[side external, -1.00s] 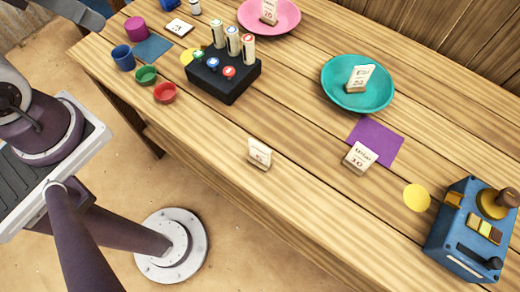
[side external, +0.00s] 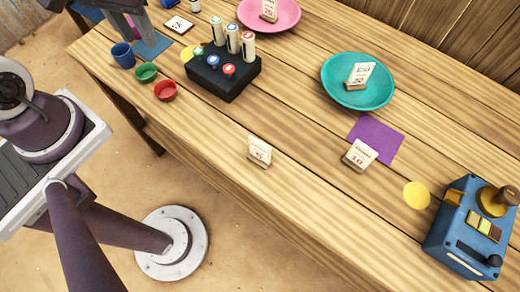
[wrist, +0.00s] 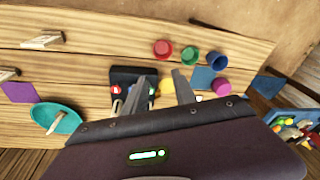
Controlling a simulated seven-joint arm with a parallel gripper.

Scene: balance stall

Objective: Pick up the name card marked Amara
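Several small pale cards with print stand on the table. One card (side external: 260,152) reads about 5 and stands at the front middle. Another card (side external: 359,155), marked 10, stands by the purple mat (side external: 380,138). A third card (side external: 359,76), apparently marked 20, stands on the teal plate (side external: 345,96), and a fourth card (side external: 269,10) on the pink plate (side external: 288,20). I cannot make out which name is Amara. My gripper (side external: 135,30) is at the far left end, away from these cards. In the wrist view its fingers (wrist: 158,92) are apart and empty.
A black block (side external: 222,82) with upright tubes and coloured knobs stands near my gripper. Blue (side external: 123,55), green (side external: 145,73) and red (side external: 165,91) cups line the front edge. A blue control box (side external: 465,230) stands at the right.

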